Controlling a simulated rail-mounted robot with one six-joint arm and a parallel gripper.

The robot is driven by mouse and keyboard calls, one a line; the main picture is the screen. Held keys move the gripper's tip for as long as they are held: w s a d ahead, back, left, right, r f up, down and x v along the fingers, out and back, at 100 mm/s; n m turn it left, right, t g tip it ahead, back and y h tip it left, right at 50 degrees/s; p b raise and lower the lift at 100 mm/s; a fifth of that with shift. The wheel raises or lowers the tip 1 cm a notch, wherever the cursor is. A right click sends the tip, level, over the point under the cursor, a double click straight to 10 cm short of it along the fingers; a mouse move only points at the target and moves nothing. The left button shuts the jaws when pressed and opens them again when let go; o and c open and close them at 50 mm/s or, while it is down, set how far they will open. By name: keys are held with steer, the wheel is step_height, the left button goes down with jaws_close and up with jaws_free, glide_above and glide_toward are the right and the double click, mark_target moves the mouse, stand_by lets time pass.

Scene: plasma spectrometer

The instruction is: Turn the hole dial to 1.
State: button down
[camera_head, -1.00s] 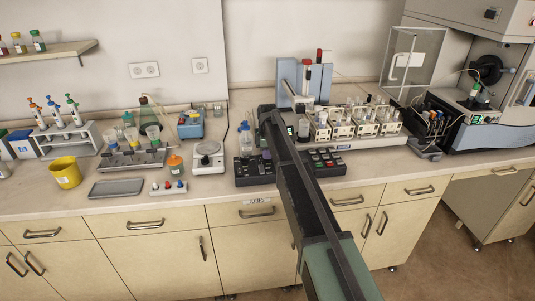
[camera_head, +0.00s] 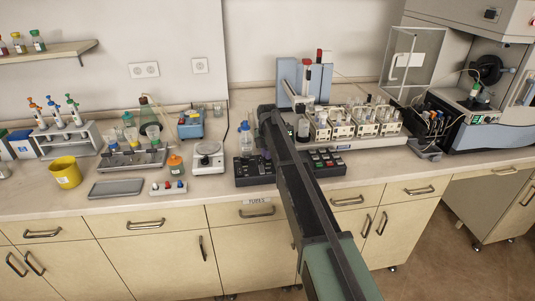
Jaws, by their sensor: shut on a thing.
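The black control panel (camera_head: 250,178) lies on the bench front, left and right of my arm. My arm reaches over it from the lower right, and my gripper (camera_head: 266,153) points down at the panel's middle, mostly hidden by my own arm. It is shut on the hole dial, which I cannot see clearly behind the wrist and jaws. The number the dial points to cannot be read. Lit red and green buttons (camera_head: 326,158) show on the panel's right part.
A bottle (camera_head: 246,140) stands at the panel's left end. A white balance (camera_head: 208,160) is left of it. The autosampler's vial racks (camera_head: 350,123) stand behind and right. The spectrometer (camera_head: 490,115) is at far right. Open air lies in front of the bench.

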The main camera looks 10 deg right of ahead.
steer(key=shift+n, duration=0.3)
steer(key=c, duration=1.2)
jaws_free()
steer(key=shift+c, duration=0.2)
step_height(320, 180, up, 11)
steer(key=p, duration=1)
steer(key=shift+p, duration=0.4)
steer(key=shift+f, duration=0.1)
